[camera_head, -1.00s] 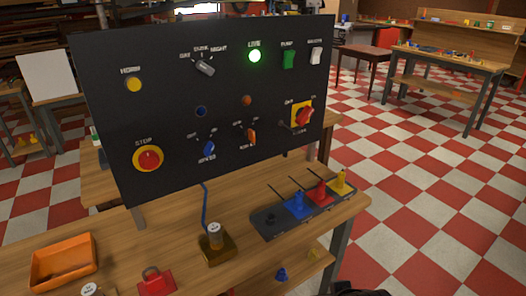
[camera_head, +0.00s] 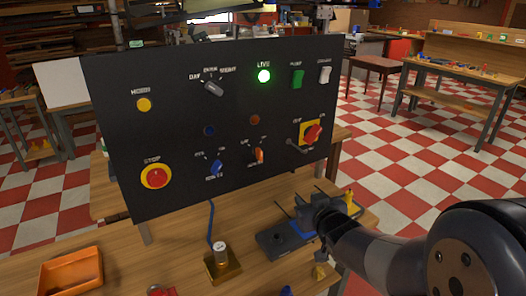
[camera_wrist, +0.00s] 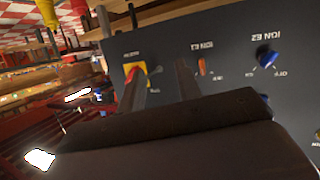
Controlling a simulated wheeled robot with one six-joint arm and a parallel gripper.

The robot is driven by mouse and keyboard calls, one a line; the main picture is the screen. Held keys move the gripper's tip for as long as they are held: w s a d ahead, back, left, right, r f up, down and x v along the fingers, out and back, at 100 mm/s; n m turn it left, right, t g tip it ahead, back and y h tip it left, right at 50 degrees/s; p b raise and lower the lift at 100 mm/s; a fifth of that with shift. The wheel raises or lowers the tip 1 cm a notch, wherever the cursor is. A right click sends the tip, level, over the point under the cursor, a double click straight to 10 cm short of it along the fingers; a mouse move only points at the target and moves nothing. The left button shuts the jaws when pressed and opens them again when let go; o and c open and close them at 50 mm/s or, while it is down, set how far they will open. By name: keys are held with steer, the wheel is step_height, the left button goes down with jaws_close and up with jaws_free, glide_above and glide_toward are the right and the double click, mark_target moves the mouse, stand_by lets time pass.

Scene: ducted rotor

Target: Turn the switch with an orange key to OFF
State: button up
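The switch with an orange key (camera_head: 258,155) is in the lower row of the black panel (camera_head: 180,110), between the blue key switch and the red-and-yellow switch. Its markings are too blurred to tell its position. It also shows upside down in the wrist view (camera_wrist: 202,66), just right of my fingers. My gripper (camera_head: 308,212) is in front of the panel, low and right of the orange key, above the stand on the bench. In the wrist view my two fingers (camera_wrist: 158,78) stand apart with nothing between them. No finger touches the orange key.
A blue key switch (camera_head: 216,168) is left of the orange one; a red rotary switch (camera_head: 313,133) on a yellow plate is right. Below stand a dark stand (camera_head: 273,246) with coloured pieces, a brass block with a cable (camera_head: 222,265) and an orange tray (camera_head: 72,275).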

mark_target(262, 155)
steer(key=w+a+r+n+y+p, duration=0.1)
steer(key=w+a+y, duration=0.1)
steer(key=w+a, duration=0.2)
steer(key=w+a+r+n+y+p, duration=0.1)
steer(key=w+a+y, duration=0.1)
steer(key=w+a, duration=0.2)
steer(key=w+a+r+n+t+y+p, duration=0.1)
steer(key=w+a+y, duration=0.1)
steer(key=w+a, duration=0.2)
steer(key=shift+w+a+r, duration=0.15)
steer(key=shift+w, duration=0.75)
steer(key=shift+w+a+r, duration=0.1)
steer(key=shift+w+a, duration=0.05)
steer(key=shift+w, duration=0.7)
steer(key=shift+c, duration=0.3)
jaws_close()
